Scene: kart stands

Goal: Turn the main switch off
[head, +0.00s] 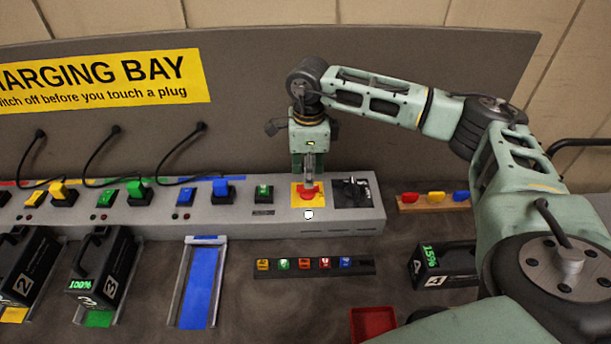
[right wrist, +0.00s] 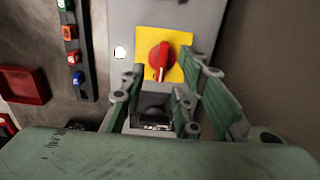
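The main switch, a red rotary knob (head: 307,193) on a yellow plate (head: 297,202), is near the right end of the grey charging console. My right gripper (head: 309,182) points down just above it and hides part of it. In the right wrist view the knob (right wrist: 160,58) stands roughly upright in the picture, with a pale mark at its lower end. There my right gripper (right wrist: 168,72) is open, its fingertips apart near the lower edge of the yellow plate. I cannot tell whether they touch the knob. My left gripper is not in view.
A white round lamp (head: 309,214) is in front of the switch, and a black fitting (head: 351,191) is to its right. Plugs with cables and coloured switches line the console. A strip of coloured tags (head: 314,265), a red tray (head: 373,325) and battery 4 (head: 443,265) lie in front.

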